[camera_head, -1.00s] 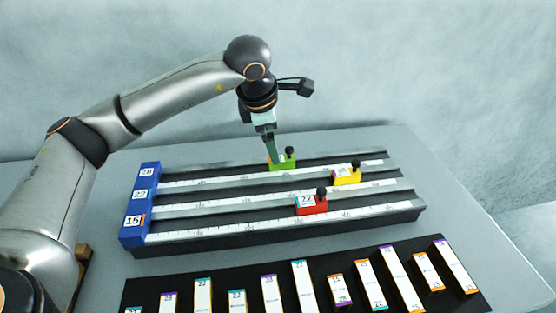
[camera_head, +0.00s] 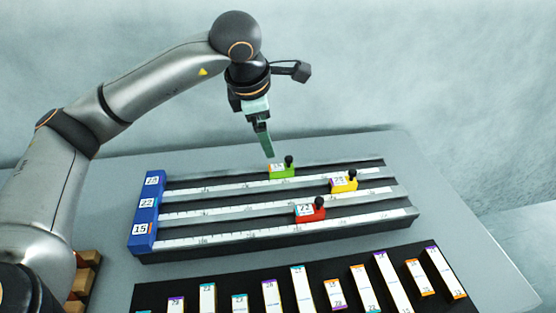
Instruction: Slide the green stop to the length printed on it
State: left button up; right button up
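The green stop (camera_head: 281,171), with a black knob and a white printed label, sits on the farthest rail of the three-rail measuring rig (camera_head: 196,241). It stands right of the middle of that rail; its number is too small to read surely. A yellow stop (camera_head: 341,186) is on the middle rail and a red stop (camera_head: 311,213) on the nearest rail. My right gripper is out of view.
A blue end block (camera_head: 145,213) with number labels closes the rig's left end. A black mat (camera_head: 384,258) with several white bars of different lengths lies in front. Wooden pieces (camera_head: 85,275) lie at the lower left. Bare table shows right of the rig.

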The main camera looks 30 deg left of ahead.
aim_at(286, 169)
jog(key=k+l, duration=0.75)
jog(key=k, duration=0.15)
